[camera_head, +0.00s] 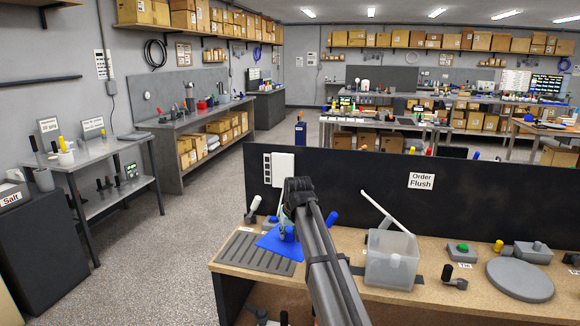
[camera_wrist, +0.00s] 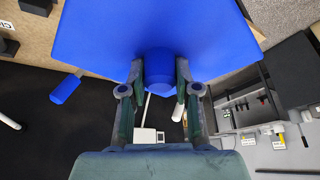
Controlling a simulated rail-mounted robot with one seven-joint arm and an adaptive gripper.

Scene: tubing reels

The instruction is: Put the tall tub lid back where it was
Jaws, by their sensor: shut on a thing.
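My gripper (camera_wrist: 160,95) is shut on the round knob of a flat blue lid (camera_wrist: 100,30). In the head view the blue lid (camera_head: 272,243) is partly hidden by my arm, over a dark ribbed mat (camera_head: 238,253) at the bench's left end. I cannot tell whether it touches the mat. A translucent open tub (camera_head: 391,265) stands on the bench to the right of my arm. A thin white piece (camera_head: 388,212) slants up at its back, and a small white thing shows inside.
A dark panel with an "Order Flush" sign (camera_head: 421,181) rises behind the bench. A blue-handled item (camera_head: 332,218) stands near my gripper. A green button box (camera_head: 461,249) and a grey disc (camera_head: 520,279) lie to the right. Dark pegged pieces (camera_head: 250,216) stand at the left.

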